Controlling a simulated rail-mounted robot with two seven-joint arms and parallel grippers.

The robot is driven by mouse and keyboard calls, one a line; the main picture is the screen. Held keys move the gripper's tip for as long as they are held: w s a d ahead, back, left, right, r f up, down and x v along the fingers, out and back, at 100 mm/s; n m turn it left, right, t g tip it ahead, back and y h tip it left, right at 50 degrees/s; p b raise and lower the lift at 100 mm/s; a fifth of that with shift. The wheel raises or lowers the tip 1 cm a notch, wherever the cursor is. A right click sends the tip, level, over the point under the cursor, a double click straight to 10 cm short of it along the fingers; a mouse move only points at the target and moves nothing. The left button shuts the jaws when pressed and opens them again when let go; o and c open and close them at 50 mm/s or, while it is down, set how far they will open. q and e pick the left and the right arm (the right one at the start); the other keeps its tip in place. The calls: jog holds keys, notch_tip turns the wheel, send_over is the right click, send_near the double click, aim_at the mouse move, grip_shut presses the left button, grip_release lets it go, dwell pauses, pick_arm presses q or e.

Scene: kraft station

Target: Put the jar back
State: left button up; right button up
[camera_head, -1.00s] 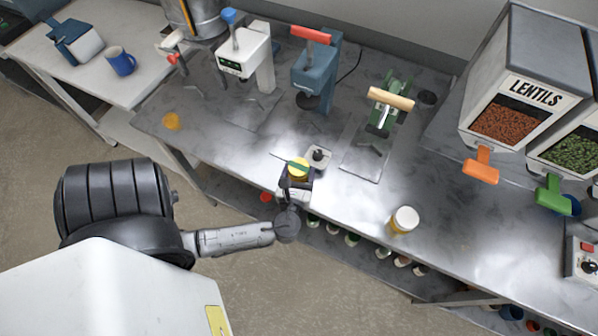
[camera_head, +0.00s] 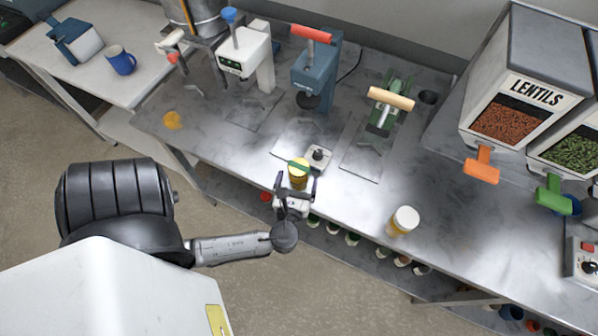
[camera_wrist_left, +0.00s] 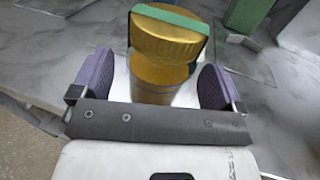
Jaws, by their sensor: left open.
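A golden-yellow jar (camera_head: 298,178) stands upright near the front edge of the steel counter. In the left wrist view the jar (camera_wrist_left: 165,45) has a gold lid, with a green strip over its top. My left gripper (camera_head: 296,188) is at the front side of this jar. In the left wrist view the gripper's purple pads (camera_wrist_left: 157,82) are spread apart, one on either side of the jar's lower body, with gaps showing. A second jar, amber with a white lid (camera_head: 403,220), stands farther right near the front edge. My right gripper is out of view.
A small grey device with a black knob (camera_head: 318,157) sits close behind the yellow jar. Blue (camera_head: 318,75) and green (camera_head: 386,105) presses stand behind. A lentil dispenser (camera_head: 515,100) is at right. Several jars fill the shelf below. Counter between the two jars is clear.

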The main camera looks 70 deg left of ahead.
pick_arm(q)
jog(key=s+d+n+g+h, duration=0.3)
jog(key=d+n+h, duration=0.4)
jog(key=n, duration=0.4)
jog(key=s+d+f+n+g+h, duration=0.1)
jog(key=s+d+n+g+h, duration=0.3)
jog(key=n, duration=0.8)
jog(key=shift+s+d+f+h, duration=0.3)
jog(key=shift+s+d+h, duration=0.6)
jog(key=shift+d+h, duration=0.75)
jog(key=shift+a+r+h, duration=0.1)
jog(key=shift+a+h, duration=0.15)
notch_tip(320, 180, up, 24)
jog(key=p, duration=2.3)
